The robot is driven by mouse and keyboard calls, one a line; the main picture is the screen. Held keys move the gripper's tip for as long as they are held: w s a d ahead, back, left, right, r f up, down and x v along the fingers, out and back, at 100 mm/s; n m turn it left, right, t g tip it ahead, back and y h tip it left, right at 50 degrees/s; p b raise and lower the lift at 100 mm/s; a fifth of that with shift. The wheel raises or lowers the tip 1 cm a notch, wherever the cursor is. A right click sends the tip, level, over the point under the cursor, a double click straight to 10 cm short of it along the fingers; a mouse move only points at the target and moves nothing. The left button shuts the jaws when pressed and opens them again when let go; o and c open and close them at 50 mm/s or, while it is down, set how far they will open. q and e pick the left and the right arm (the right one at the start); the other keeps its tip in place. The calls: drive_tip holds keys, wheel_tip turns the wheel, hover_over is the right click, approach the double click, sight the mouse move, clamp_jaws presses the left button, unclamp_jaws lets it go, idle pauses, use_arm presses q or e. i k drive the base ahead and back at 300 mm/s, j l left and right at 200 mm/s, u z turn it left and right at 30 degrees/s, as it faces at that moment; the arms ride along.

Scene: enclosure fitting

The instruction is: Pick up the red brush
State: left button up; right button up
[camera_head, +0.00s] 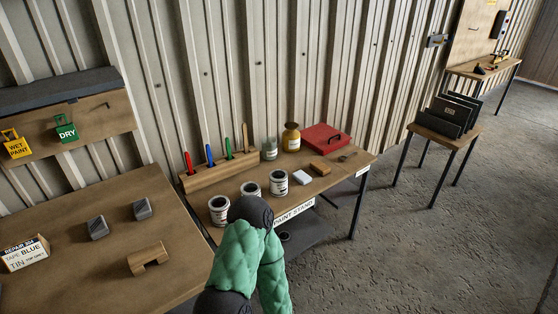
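The red brush (188,162) stands upright in the left end of a wooden rack (215,173) at the back left of the paint stand. A blue brush (210,155) and a green brush (228,148) stand to its right in the same rack. Only their upper parts show. An arm of mine in a green padded sleeve rises at the bottom centre, in front of the stand's near edge. Neither of my grippers can be seen in this view, and nothing shows touching the red brush.
Several white cans (278,183) stand in front of the rack. A yellow jar (291,138) and a red case (325,138) sit farther right. A brown table (90,265) at left holds grey blocks and a wooden piece. A ribbed wall (240,65) rises behind.

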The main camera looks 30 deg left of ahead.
sight(187, 159)
drive_tip(key=i+l+z, duration=0.2)
drive_tip(key=i, duration=0.25)
drive_tip(key=i+z, duration=0.25)
drive_tip(key=i, duration=0.15)
drive_tip(key=i+u, duration=0.25)
drive_tip(key=u, duration=0.15)
drive_tip(key=i+u, duration=0.25)
drive_tip(key=u, duration=0.2)
drive_tip(key=i+l+u, duration=0.2)
drive_tip(key=u, duration=0.2)
drive_tip(key=i+u, duration=0.1)
drive_tip(key=u, duration=0.35)
drive_tip(key=i+l+u, duration=0.1)
drive_tip(key=u, duration=0.35)
drive_tip(key=i+l+u, duration=0.1)
drive_tip(key=u, duration=0.3)
drive_tip(key=i+l+u, duration=0.1)
drive_tip(key=u, duration=0.35)
drive_tip(key=l+u, duration=0.2)
drive_tip(key=u, duration=0.25)
